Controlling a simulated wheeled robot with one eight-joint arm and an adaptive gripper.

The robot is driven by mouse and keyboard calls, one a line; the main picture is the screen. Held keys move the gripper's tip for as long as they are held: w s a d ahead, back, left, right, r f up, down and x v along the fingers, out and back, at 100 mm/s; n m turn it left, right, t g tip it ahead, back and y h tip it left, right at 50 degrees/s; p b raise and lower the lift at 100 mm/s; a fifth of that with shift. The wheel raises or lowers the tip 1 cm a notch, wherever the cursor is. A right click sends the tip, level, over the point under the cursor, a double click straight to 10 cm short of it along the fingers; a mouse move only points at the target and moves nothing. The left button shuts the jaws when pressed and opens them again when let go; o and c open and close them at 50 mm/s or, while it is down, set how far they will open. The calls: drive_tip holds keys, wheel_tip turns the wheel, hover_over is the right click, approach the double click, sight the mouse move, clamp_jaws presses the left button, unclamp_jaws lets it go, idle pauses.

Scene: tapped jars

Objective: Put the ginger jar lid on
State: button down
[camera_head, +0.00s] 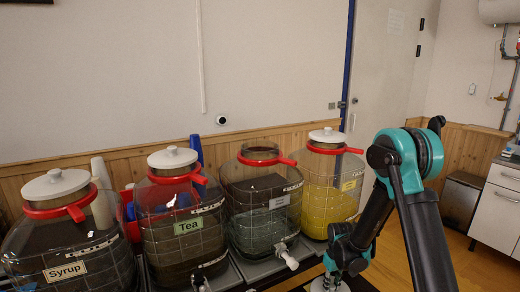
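A squarish glass jar (260,208) with a red collar (262,157) stands third from the left and shows an open top with no lid. Its small label is too faint to read, so I cannot tell whether it is the ginger jar. The other three jars each wear a pale lid: the Syrup jar (66,245), the Tea jar (182,225) and a jar with yellow contents (328,195). I can make out no loose lid for certain. My arm bends down at the right; I cannot make out my gripper's fingers.
The jars stand close together in a row along the wood-panelled wall. A white tap (287,257) juts from the lidless jar's front. A white cabinet (498,212) and a dark bin (461,199) stand at the right. Open floor lies between.

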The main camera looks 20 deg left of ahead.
drive_tip(key=shift+r, duration=3.4)
drive_tip(key=shift+d, duration=0.1)
